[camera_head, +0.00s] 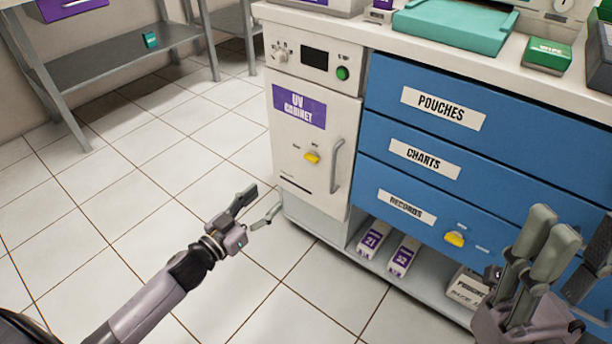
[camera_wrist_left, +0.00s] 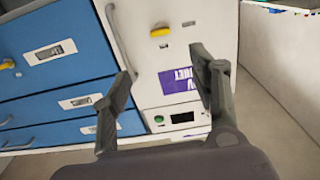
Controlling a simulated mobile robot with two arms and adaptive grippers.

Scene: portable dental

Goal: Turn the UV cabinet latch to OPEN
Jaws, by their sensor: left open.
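The UV cabinet (camera_head: 318,128) is a cream-white unit with a purple label at the left end of the counter. Its yellow latch (camera_head: 312,157) sits at mid-door, roughly horizontal, between two small labels that I cannot read. The latch also shows in the left wrist view (camera_wrist_left: 160,31), where the cabinet appears upside down. My left gripper (camera_head: 263,200) is open and empty, in front of and below the latch, apart from the door. My right gripper (camera_head: 540,240) is at the lower right in front of the drawers. Its finger gap is unclear.
A vertical door handle (camera_head: 336,165) stands just right of the latch. Blue drawers (camera_head: 440,160) fill the right, with another yellow latch (camera_head: 454,239) on the lowest. Boxes (camera_head: 403,256) sit on the shelf below. Tiled floor on the left is clear up to a grey rack (camera_head: 110,65).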

